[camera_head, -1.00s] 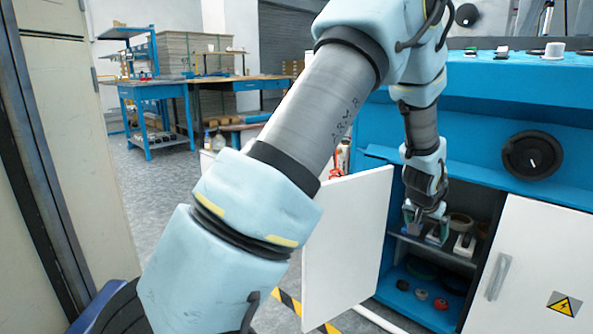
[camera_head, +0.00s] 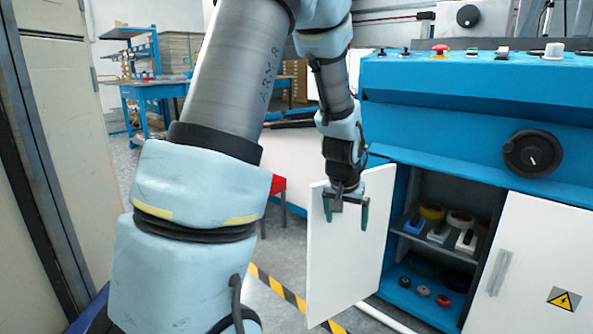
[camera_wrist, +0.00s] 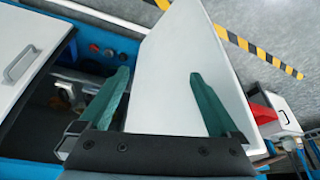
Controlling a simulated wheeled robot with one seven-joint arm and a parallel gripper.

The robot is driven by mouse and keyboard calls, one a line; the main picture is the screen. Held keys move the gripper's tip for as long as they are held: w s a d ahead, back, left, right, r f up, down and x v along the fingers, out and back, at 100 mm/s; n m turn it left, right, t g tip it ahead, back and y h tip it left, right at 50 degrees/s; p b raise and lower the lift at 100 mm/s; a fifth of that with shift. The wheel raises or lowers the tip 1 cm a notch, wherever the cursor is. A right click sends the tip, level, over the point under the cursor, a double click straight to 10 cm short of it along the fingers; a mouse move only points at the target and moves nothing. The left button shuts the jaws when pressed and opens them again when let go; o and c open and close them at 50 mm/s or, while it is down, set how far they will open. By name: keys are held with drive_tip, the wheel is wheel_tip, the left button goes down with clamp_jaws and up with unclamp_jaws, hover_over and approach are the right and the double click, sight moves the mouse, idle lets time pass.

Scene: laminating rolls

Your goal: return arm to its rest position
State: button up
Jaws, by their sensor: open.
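My gripper (camera_head: 347,214) is open and empty, with two green fingers pointing down. In the head view it hangs in front of the open white cabinet door (camera_head: 345,262), left of the cabinet opening. In the wrist view, the gripper's green fingers (camera_wrist: 155,95) stand apart with the white door (camera_wrist: 178,75) behind and between them. I cannot tell whether the fingers touch the door. My arm comes down from the top of the head view and bends over toward the cabinet.
The open blue cabinet holds a shelf (camera_head: 418,240) with tape rolls and small box-shaped items, and several round knobs below. A closed white door (camera_head: 530,270) with a handle is on the right. A machine panel (camera_head: 470,75) with buttons is above. Striped tape (camera_head: 277,290) marks the floor.

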drive_tip(key=s+a+r+n+g+y, duration=0.1)
drive_tip(key=s+a+n, duration=0.1)
drive_tip(key=s+a, duration=0.6)
drive_tip(key=s+a+r+n+g+y, duration=0.1)
drive_tip(key=s+a+n, duration=0.1)
drive_tip(key=s+a, duration=0.65)
wheel_tip(320, 180, up, 37)
drive_tip(key=w+a+p, duration=0.2)
drive_tip(key=p, duration=3.4)
drive_tip(key=shift+w+a+f, duration=0.2)
drive_tip(key=shift+w, duration=0.15)
